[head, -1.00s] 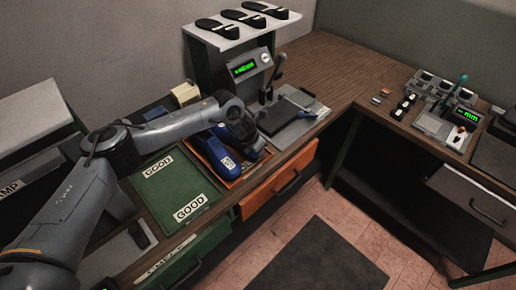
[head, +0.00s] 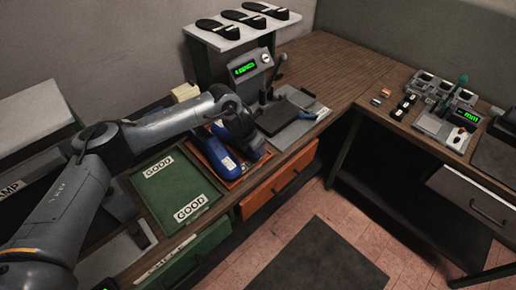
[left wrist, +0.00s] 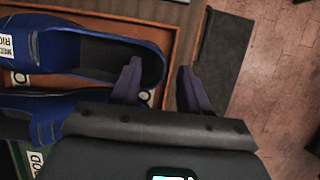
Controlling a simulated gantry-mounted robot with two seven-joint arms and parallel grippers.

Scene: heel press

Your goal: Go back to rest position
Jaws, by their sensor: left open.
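My left arm reaches in from the left in the head view, and its gripper (head: 252,140) hangs over the orange tray (head: 233,183) beside the blue shoes. In the left wrist view my left gripper (left wrist: 158,88) is open, its two dark fingers apart with nothing between them. One blue shoe (head: 214,152) lies in the tray with a white label. In the left wrist view a blue shoe (left wrist: 60,45) lies left of the fingers, its opening close to the near finger. Part of a second blue shoe (left wrist: 45,120) shows below it. My right gripper is not in view.
A green tray (head: 176,188) marked GOOD lies left of the shoes. Another device (head: 447,125) stands on the right bench.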

